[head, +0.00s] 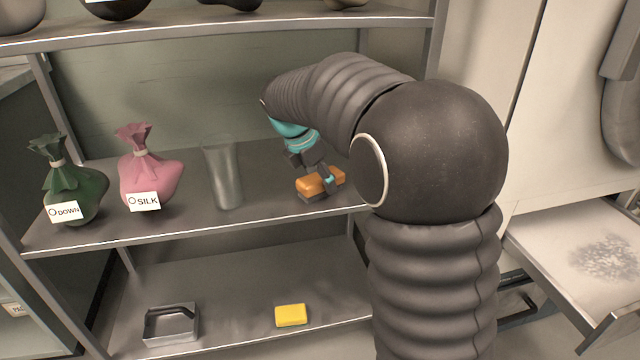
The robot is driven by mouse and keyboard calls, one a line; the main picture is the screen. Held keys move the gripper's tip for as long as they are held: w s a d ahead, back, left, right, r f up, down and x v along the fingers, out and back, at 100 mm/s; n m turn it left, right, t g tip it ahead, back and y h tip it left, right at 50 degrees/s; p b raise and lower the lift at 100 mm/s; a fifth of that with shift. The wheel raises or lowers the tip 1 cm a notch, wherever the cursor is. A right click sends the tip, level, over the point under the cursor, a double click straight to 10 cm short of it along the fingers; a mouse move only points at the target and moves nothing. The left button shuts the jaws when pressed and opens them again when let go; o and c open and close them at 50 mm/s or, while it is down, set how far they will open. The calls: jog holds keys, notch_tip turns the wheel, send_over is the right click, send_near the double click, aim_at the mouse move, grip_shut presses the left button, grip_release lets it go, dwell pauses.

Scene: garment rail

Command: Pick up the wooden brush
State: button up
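The wooden brush (308,186) has an orange-brown body and a dark underside. It is at the right part of the middle shelf (262,212), on or just above the surface; I cannot tell which. My gripper (322,178), dark with teal parts, points down at the brush. One fingertip overlaps the brush's near side. The other fingertip is hidden, so I cannot tell whether the fingers are closed on the brush. My arm covers the area right of and above the brush.
A clear glass vase (223,172) stands left of the brush. Further left are a pink SILK sack (148,178) and a green DOWN sack (75,188). An open drawer (585,255) juts out at right.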

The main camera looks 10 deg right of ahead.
jog(key=c, duration=0.7)
